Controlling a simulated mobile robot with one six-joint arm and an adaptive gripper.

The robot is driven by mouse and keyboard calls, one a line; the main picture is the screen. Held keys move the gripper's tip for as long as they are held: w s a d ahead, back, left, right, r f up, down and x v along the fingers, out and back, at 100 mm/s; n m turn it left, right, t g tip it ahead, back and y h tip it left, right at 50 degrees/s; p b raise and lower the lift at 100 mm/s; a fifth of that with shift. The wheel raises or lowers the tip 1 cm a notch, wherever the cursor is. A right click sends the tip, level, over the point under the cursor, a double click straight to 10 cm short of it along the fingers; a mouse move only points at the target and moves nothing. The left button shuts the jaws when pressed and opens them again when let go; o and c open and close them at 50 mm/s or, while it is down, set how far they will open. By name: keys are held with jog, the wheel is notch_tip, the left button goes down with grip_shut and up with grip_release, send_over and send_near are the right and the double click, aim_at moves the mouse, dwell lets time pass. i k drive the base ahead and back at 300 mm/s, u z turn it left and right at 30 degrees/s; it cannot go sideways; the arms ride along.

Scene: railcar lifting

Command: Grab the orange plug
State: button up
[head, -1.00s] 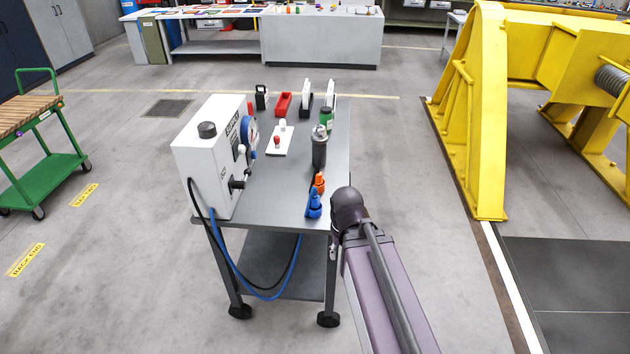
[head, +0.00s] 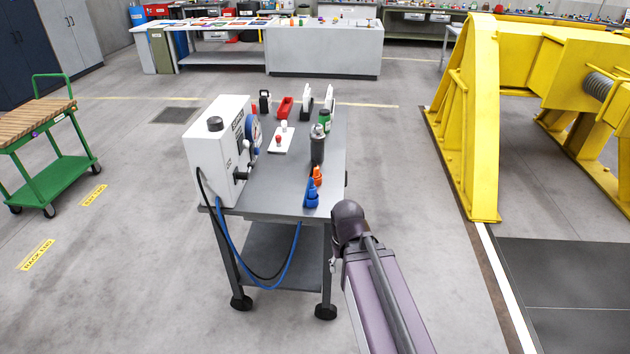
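The orange plug (head: 317,176) stands on the grey cart top (head: 272,190) near its right edge. A blue plug (head: 311,194) stands just in front of it and partly overlaps it in the picture. A dark grey cylinder (head: 317,148) stands just behind it. My arm reaches in from the bottom right, and its dark rounded joint is to the right of and below the cart's near right corner. My gripper cannot be made out in the head view.
A white gauge box (head: 218,150) with black and blue hoses fills the cart's left side. A yellow steel frame (head: 468,130) stands right. Floor between is clear.

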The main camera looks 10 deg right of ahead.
aim_at(316, 175)
jog(key=u, duration=0.65)
jog(key=k, duration=0.1)
jog(key=z, duration=1.35)
jog(key=i, duration=0.65)
jog(key=u, duration=1.15)
jog(key=i, duration=0.25)
jog(key=z, duration=0.4)
